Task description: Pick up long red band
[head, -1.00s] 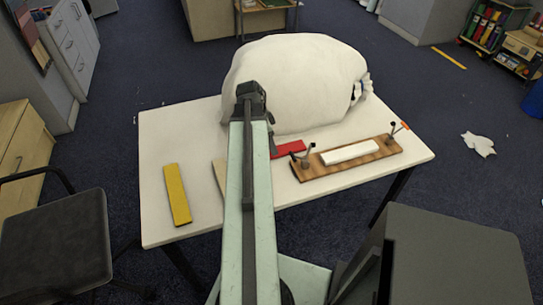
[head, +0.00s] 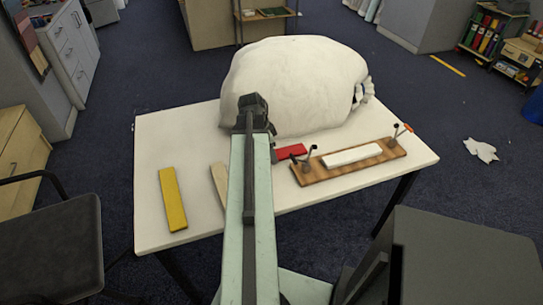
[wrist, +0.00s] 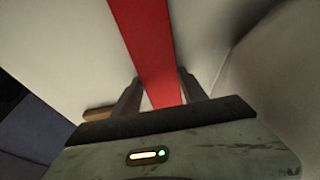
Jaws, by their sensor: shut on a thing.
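The long red band (head: 291,151) shows in the head view just right of my arm, in front of the big white bundle. Its left part is hidden behind my arm. In the wrist view the red band (wrist: 150,50) runs from the top edge down between the two dark fingers of my gripper (wrist: 160,90). The fingers are shut on it, one on each side. In the head view my fingertips are hidden behind the arm's end. I cannot tell whether the band touches the table or is a little above it.
The white table (head: 205,135) holds a yellow bar (head: 173,199) at left and a pale wooden strip (head: 219,183) partly behind my arm. A wooden board (head: 375,160) with clamps and a white bar stands right. The large white bundle (head: 297,85) fills the back.

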